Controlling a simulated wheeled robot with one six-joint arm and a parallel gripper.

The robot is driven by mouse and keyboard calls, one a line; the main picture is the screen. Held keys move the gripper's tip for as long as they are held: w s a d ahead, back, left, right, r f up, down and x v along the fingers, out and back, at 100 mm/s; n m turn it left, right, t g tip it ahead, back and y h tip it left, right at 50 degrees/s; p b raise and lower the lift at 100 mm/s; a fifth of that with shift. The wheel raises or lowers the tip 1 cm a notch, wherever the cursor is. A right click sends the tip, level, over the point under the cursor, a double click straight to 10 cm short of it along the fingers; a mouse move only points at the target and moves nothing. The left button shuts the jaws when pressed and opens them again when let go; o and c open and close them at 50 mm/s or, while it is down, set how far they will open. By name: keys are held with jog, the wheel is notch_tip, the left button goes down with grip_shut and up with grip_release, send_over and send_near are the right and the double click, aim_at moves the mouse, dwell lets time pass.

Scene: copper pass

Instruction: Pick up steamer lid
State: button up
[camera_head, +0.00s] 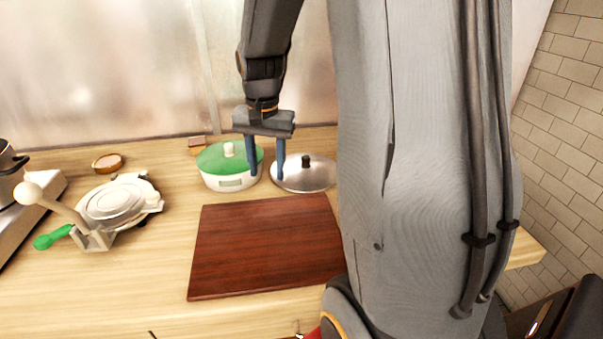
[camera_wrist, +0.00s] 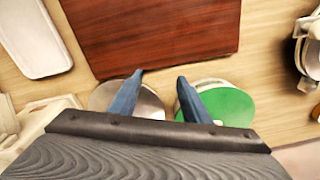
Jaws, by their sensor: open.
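A round silver lid with a black knob (camera_head: 303,180) lies on the counter behind the cutting board; it looks like the steamer lid. It also shows in the wrist view (camera_wrist: 150,105), partly hidden by a finger. The green lid also shows in the wrist view (camera_wrist: 232,106). My gripper (camera_head: 266,172) points down, open and empty, above the gap between pot and silver lid. One finger overlaps each in the wrist view (camera_wrist: 160,76). I see no contact.
A dark red cutting board (camera_head: 265,245) lies in front, bare. At left are a pale press-like device (camera_head: 115,205) with a green handle, a small round wooden dish (camera_head: 107,162) and a stove edge. A small wooden block (camera_head: 197,145) sits behind the pot, near the wall.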

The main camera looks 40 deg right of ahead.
aim_at(306, 157)
jog(key=w+d+m, duration=0.2)
jog(key=d+m, duration=0.1)
jog(key=d, duration=0.2)
jog(key=w+d+r+m+b, duration=0.1)
jog(key=d+m, duration=0.2)
jog(key=d, duration=0.3)
jog(key=w+d+r+m, duration=0.1)
jog(key=w+d+m, duration=0.1)
jog(key=d, duration=0.3)
jog(key=shift+w+d+r+m+g+b, duration=0.2)
jog(key=shift+w+d+m+g+b, duration=0.15)
jog(key=shift+m, duration=0.35)
jog(key=shift+d+f, duration=0.2)
jog(key=shift+f, duration=0.05)
jog(key=shift+w+a+f+p, duration=0.15)
jog(key=shift+f+p, duration=0.3)
jog(key=shift+f, duration=0.7)
jog(key=shift+a+f+p, duration=0.1)
jog(key=shift+f+p, duration=0.35)
jog(key=shift+f, duration=0.7)
jog(key=shift+w+a+f+p, duration=0.15)
jog(key=shift+f+p, duration=0.3)
jog(key=shift+f, duration=0.7)
grip_shut()
